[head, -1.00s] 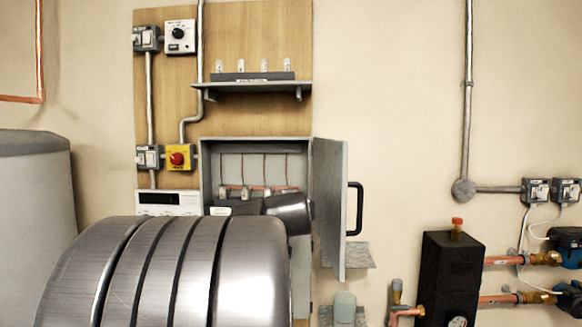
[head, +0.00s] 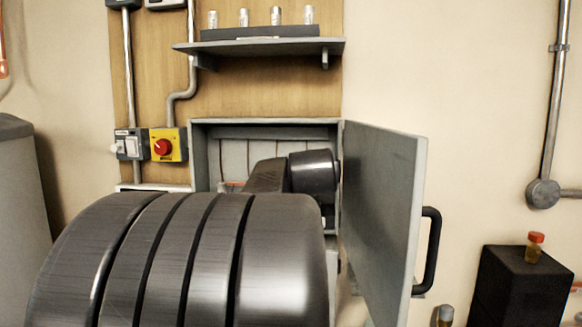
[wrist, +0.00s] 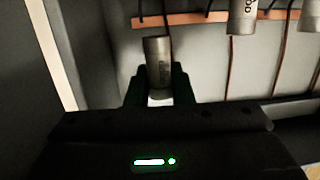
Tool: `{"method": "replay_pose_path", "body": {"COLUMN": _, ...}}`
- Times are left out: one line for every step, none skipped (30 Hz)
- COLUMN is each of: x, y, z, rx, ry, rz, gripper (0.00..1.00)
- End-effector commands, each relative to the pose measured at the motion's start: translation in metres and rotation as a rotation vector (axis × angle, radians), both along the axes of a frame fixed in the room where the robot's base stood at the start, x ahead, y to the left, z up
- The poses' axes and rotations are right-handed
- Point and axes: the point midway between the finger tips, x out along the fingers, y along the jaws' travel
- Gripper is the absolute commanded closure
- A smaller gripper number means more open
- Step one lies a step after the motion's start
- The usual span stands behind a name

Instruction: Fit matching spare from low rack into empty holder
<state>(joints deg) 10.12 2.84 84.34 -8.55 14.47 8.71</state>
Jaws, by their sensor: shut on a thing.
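My gripper (wrist: 159,84) is shut on a grey metal cylinder (wrist: 158,58) with lettering too dim to read. The cylinder stands between the two dark fingers in the wrist view, its far end close to a copper bar (wrist: 200,18). I cannot tell whether it touches the bar or sits in a holder. Two more metal cylinders, one in the top middle (wrist: 243,16) and one at the right edge (wrist: 311,16), are by the bar. In the head view my arm reaches into an open grey cabinet (head: 265,122) and hides the gripper and most of the inside.
The cabinet door (head: 380,215) stands open to the right, with a black handle (head: 430,250). A shelf (head: 260,47) above carries a dark rack (head: 260,32) with several metal cylinders. A red-and-yellow switch (head: 165,146) is left of the cabinet. A black box (head: 520,285) is at lower right.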

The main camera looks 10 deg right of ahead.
Motion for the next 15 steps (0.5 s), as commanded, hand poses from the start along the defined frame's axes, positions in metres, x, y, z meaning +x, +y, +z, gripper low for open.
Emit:
{"method": "replay_pose_path", "body": {"x": 0.0, "y": 0.0, "z": 0.0, "rx": 0.0, "ry": -0.001, "rz": 0.0, "gripper": 1.0}}
{"method": "replay_pose_path", "body": {"x": 0.0, "y": 0.0, "z": 0.0, "rx": 0.0, "ry": -0.001, "rz": 0.0, "gripper": 1.0}}
{"method": "replay_pose_path", "body": {"x": 0.0, "y": 0.0, "z": 0.0, "rx": 0.0, "ry": -0.001, "rz": 0.0, "gripper": 1.0}}
{"method": "replay_pose_path", "body": {"x": 0.0, "y": 0.0, "z": 0.0, "rx": 0.0, "ry": -0.001, "rz": 0.0, "gripper": 1.0}}
{"method": "replay_pose_path", "body": {"x": 0.0, "y": 0.0, "z": -0.001, "rx": 0.0, "ry": -0.001, "rz": 0.0, "gripper": 1.0}}
{"method": "replay_pose_path", "body": {"x": 0.0, "y": 0.0, "z": -0.002, "rx": 0.0, "ry": -0.001, "rz": 0.0, "gripper": 1.0}}
{"method": "replay_pose_path", "body": {"x": 0.0, "y": 0.0, "z": -0.003, "rx": 0.0, "ry": -0.001, "rz": 0.0, "gripper": 1.0}}
{"method": "replay_pose_path", "body": {"x": 0.0, "y": 0.0, "z": -0.004, "rx": 0.0, "ry": -0.001, "rz": 0.0, "gripper": 1.0}}
{"method": "replay_pose_path", "body": {"x": 0.0, "y": 0.0, "z": -0.005, "rx": 0.0, "ry": -0.001, "rz": 0.0, "gripper": 1.0}}
{"method": "replay_pose_path", "body": {"x": 0.0, "y": 0.0, "z": -0.006, "rx": 0.0, "ry": -0.001, "rz": 0.0, "gripper": 1.0}}
{"method": "replay_pose_path", "body": {"x": 0.0, "y": 0.0, "z": -0.008, "rx": 0.0, "ry": -0.001, "rz": 0.0, "gripper": 1.0}}
{"method": "replay_pose_path", "body": {"x": 0.0, "y": 0.0, "z": -0.01, "rx": 0.0, "ry": -0.001, "rz": 0.0, "gripper": 1.0}}
{"method": "replay_pose_path", "body": {"x": 0.0, "y": 0.0, "z": -0.012, "rx": 0.0, "ry": 0.0, "rz": 0.0, "gripper": 1.0}}
{"method": "replay_pose_path", "body": {"x": 0.0, "y": 0.0, "z": -0.014, "rx": 0.0, "ry": 0.0, "rz": 0.0, "gripper": 1.0}}
{"method": "replay_pose_path", "body": {"x": 0.0, "y": 0.0, "z": -0.016, "rx": 0.0, "ry": 0.0, "rz": 0.0, "gripper": 1.0}}
